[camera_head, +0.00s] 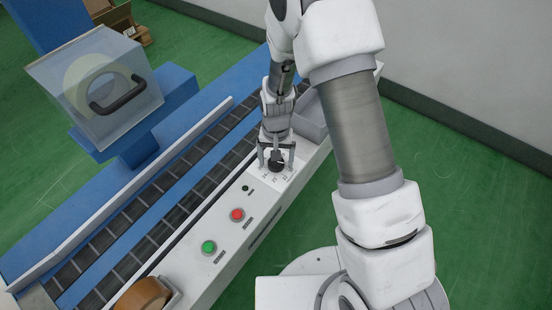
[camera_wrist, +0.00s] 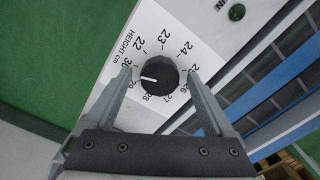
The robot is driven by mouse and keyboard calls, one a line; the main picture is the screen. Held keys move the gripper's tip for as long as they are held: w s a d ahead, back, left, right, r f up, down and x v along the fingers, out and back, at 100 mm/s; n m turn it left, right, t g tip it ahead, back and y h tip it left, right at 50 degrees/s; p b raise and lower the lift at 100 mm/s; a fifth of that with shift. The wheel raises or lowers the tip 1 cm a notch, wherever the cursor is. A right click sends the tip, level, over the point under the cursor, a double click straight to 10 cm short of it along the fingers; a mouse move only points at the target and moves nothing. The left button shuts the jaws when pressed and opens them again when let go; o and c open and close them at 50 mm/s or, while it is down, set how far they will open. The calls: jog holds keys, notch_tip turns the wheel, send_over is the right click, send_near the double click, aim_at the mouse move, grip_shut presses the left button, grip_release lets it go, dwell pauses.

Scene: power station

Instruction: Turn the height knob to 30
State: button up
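The black round height knob (camera_wrist: 160,75) sits on a white dial plate printed "HEIGHT cm", with numbers from 22 to 30 around it. Its white pointer line points left in the wrist view, at about 29, just below the 30. My gripper (camera_wrist: 160,73) is open, with one finger on each side of the knob and a small gap at each side. The right finger covers part of the numbers near 25 and 26. In the head view, my gripper (camera_head: 276,156) points down over the knob (camera_head: 275,162) on the machine's white panel.
A red button (camera_head: 237,215) and a green button (camera_head: 209,247) lie along the same panel, with a small dark indicator (camera_head: 245,188) nearer the knob. A grey bin (camera_head: 311,117) stands behind my gripper. The roller conveyor (camera_head: 165,205) runs alongside at left.

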jog(key=shift+r, duration=0.1)
notch_tip(320, 180, up, 17)
jog(key=p, duration=0.4)
jog(key=shift+p, duration=0.35)
jog(key=shift+r, duration=0.2)
jog(key=s+d+r+n+t, duration=0.1)
jog(key=s+d+r+t, duration=0.1)
jog(key=s+d+r, duration=0.35)
jog(key=s+d+r+t, duration=0.2)
jog(key=s+d+r, duration=0.1)
jog(key=s+r, duration=0.55)
jog(key=s+d+r+n+t, duration=0.15)
jog(key=s+d+r, duration=0.3)
jog(key=r, duration=0.45)
notch_tip(320, 180, up, 12)
jog(key=p, duration=1.3)
jog(key=shift+a+r+m, duration=0.15)
jog(key=shift+a+m, duration=0.25)
jog(key=shift+m, duration=0.05)
